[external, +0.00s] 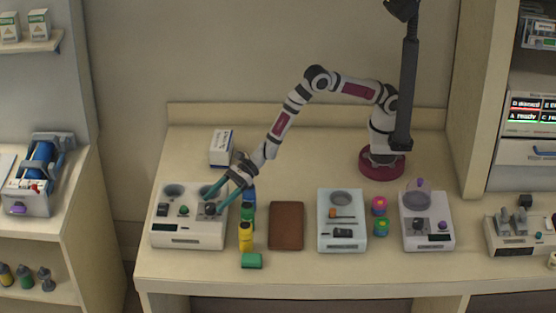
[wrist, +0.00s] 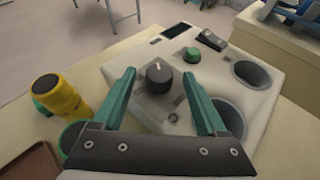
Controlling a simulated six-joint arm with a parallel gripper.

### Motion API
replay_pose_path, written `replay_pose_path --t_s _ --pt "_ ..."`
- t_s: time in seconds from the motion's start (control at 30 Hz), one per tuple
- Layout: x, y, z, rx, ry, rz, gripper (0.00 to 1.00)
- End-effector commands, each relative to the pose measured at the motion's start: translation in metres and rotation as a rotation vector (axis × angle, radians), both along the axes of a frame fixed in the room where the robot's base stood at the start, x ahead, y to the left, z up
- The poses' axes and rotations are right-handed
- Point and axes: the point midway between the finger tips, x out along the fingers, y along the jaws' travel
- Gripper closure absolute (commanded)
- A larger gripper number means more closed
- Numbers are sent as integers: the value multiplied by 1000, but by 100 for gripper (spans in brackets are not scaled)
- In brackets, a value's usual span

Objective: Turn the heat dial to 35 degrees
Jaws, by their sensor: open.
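The heat unit is a cream box (external: 186,232) at the left of the bench, with two round wells, a green knob (external: 184,210) and a dark dial (external: 210,208). In the wrist view the black dial (wrist: 159,76) has a white pointer line and sits on a square plate. The green knob (wrist: 193,54) and a dark rocker switch (wrist: 212,39) lie beyond it. My gripper (wrist: 162,72) is open, its teal fingers spread to either side of the dial, with gaps visible. It also shows over the unit's right side in the external view (external: 212,199). Scale markings are not readable.
A yellow bottle (external: 246,237) and green items stand just right of the unit, with a green block (external: 252,261) in front. A brown pad (external: 286,226), a pale device (external: 341,232) and another device (external: 427,234) stand farther right. A white box (external: 221,147) is behind.

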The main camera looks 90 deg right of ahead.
Motion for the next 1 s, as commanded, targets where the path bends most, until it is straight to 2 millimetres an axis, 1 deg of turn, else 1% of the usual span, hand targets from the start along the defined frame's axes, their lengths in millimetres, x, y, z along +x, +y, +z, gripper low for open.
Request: replay_pose_path --t_s 0.1,0.23,0.57,0.6,0.77,0.9,0.97,1.0 --pt "12 12 -8 -1 -1 3 25" --pt "20 19 -12 -1 -1 2 25" --pt "23 22 -13 0 0 1 25" --pt "23 22 -13 0 0 1 32" --pt "23 22 -13 0 0 1 61" --pt "23 22 -13 0 0 1 86" --pt "23 22 -13 0 0 1 97" --pt "23 22 -13 0 0 1 100"
